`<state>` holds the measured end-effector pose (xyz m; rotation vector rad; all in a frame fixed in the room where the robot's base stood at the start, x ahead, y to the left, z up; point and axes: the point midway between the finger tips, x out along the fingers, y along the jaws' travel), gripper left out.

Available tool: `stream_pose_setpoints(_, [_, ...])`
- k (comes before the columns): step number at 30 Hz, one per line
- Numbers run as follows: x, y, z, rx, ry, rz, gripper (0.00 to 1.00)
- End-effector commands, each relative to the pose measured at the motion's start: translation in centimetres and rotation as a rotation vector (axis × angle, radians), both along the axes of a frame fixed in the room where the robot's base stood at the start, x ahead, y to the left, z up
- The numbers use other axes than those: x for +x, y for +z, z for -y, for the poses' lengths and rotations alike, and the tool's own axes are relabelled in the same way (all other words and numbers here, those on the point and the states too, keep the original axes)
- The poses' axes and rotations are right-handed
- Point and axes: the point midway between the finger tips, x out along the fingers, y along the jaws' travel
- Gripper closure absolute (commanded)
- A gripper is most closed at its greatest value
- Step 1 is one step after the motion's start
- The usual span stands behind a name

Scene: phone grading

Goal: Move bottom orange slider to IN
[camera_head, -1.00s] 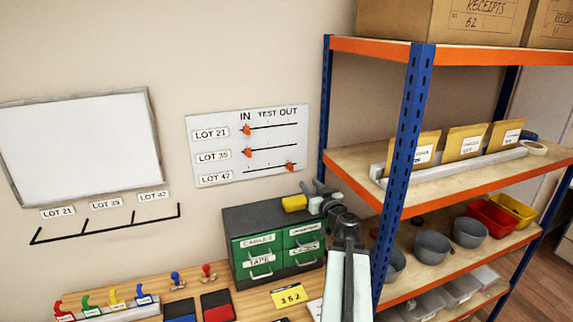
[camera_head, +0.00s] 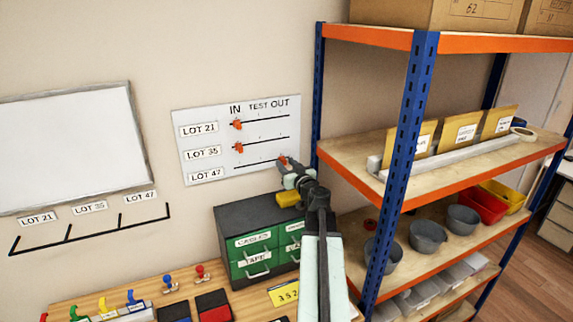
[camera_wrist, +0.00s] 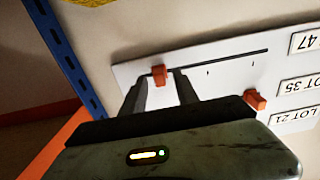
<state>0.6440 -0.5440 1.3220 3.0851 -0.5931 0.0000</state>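The white slider board (camera_head: 205,112) hangs on the wall, with rows for LOT 21, LOT 35 and LOT 47 under IN, TEST and OUT. The bottom orange slider (camera_head: 283,160) is at the right, OUT end of the LOT 47 track. The top slider (camera_head: 237,125) and the middle slider (camera_head: 239,147) are at the IN end. My gripper (camera_head: 284,166) is at the bottom slider. In the wrist view, its two fingers are open (camera_wrist: 160,78), with the bottom slider (camera_wrist: 159,74) between their tips and gaps visible on both sides. The tips' distance from the board is unclear.
A green drawer cabinet (camera_head: 255,252) with a yellow block (camera_head: 289,199) on top stands below the board, close under my arm. A blue and orange shelf rack (camera_head: 403,130) stands close on the right.

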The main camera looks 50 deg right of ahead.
Motion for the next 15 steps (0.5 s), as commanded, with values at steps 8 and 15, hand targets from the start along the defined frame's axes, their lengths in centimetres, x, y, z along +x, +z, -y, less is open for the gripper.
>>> stream_pose_setpoints(8, [0.84,0.0,0.39,0.0,-0.002,0.0,0.64])
stream_pose_setpoints(15, [0.79,0.0,0.41,0.0,-0.002,0.0,1.0])
